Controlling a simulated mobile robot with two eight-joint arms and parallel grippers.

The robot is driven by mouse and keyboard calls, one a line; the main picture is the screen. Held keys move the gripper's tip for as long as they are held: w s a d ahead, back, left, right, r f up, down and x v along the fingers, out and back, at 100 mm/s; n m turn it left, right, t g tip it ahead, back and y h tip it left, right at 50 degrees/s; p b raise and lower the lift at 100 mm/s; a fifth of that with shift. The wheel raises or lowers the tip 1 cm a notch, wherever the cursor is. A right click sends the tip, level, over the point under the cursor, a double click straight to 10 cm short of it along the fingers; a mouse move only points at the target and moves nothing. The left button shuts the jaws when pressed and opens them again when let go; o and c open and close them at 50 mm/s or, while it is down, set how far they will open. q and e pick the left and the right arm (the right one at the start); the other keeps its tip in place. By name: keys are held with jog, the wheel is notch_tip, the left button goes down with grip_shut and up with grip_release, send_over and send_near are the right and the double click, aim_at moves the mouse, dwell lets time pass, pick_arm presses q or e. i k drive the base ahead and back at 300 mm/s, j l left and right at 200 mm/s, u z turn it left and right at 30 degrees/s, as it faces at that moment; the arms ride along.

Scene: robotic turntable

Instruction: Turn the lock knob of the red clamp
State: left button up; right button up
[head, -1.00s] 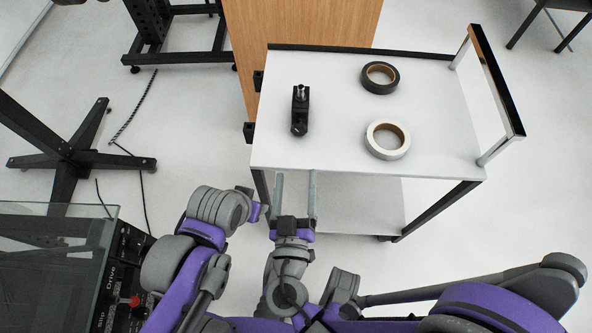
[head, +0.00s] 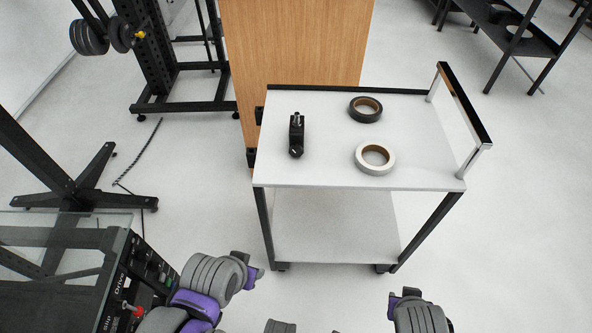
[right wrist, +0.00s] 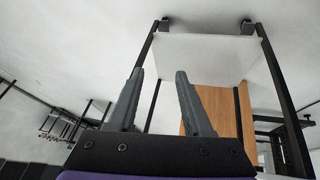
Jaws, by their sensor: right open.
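No clearly red clamp can be made out. A small black device (head: 297,138) with a silver top stands on the white cart in the head view; a hint of red on its side is too small to identify. A red knob (head: 138,310) shows on the black machine panel at the lower left. My right gripper (right wrist: 160,72) is open and empty in the right wrist view, its two dark fingers spread towards the cart's lower part. My left gripper's fingers are not in view.
The white cart (head: 325,175) also holds a black tape roll (head: 365,109) and a white tape roll (head: 374,158). A wooden panel (head: 290,60) stands behind it. A black rack (head: 150,60) is at the back left. The floor right of the cart is clear.

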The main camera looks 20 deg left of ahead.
aim_at(296, 150)
jog(key=i+l+u, duration=0.25)
jog(key=l, duration=0.2)
jog(key=i+u, duration=0.15)
jog(key=u, duration=1.55)
jog(key=i+l+u, duration=0.25)
jog(key=l, duration=0.1)
